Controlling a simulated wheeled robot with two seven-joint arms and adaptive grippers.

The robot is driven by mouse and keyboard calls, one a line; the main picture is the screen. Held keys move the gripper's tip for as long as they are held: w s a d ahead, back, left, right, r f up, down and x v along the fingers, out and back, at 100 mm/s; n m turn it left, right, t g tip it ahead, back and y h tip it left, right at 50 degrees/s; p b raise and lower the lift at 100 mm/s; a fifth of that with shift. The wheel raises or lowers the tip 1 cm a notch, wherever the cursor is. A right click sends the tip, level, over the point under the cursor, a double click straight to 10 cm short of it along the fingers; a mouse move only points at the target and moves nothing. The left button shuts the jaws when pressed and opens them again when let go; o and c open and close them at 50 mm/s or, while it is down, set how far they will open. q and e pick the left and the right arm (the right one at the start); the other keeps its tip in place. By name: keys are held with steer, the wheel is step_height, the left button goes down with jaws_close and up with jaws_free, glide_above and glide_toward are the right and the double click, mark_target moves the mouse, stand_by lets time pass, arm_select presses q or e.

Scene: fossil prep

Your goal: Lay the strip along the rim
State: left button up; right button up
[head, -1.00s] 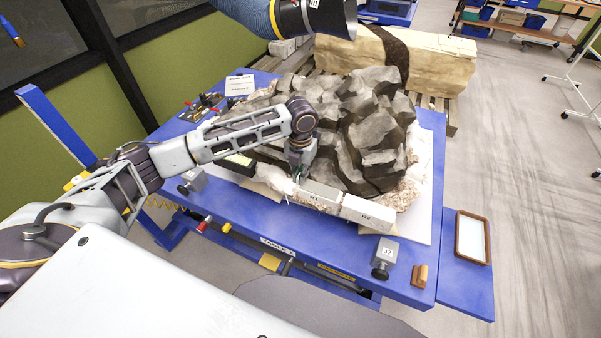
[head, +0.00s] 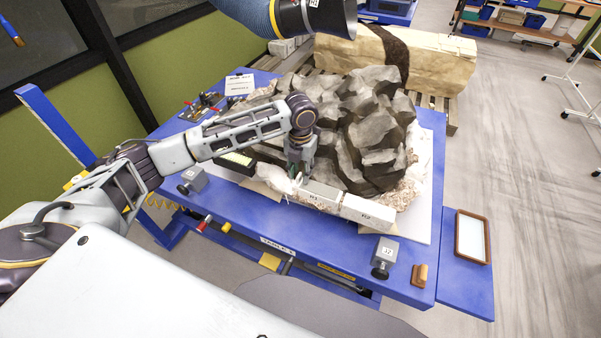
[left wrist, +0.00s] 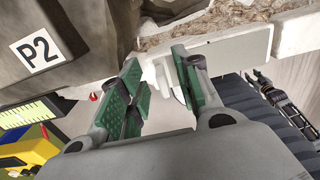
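The rim along the front of the grey rock carries two pale bars, one marked R1 (head: 318,196) and one marked R2 (head: 368,212). A crumpled white piece, seemingly the strip (head: 278,181), lies at the left end of the bars, beside my left gripper (head: 297,178). In the left wrist view my left gripper (left wrist: 160,90) has its green-padded fingers apart. A small white piece (left wrist: 158,76) shows in the gap; I cannot tell whether it is part of the strip. It does not visibly touch both pads.
The large grey rock (head: 375,125) stands just behind the rim. A grey block marked J2 (head: 385,252) and a brown wooden piece (head: 419,275) sit at the front right of the blue table (head: 330,255). A hose nozzle (head: 318,16) hangs above.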

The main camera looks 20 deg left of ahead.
arm_select(q)
step_height(320, 180, up, 11)
stand_by(0.6)
steer(key=shift+f, duration=0.1)
stand_by(0.7)
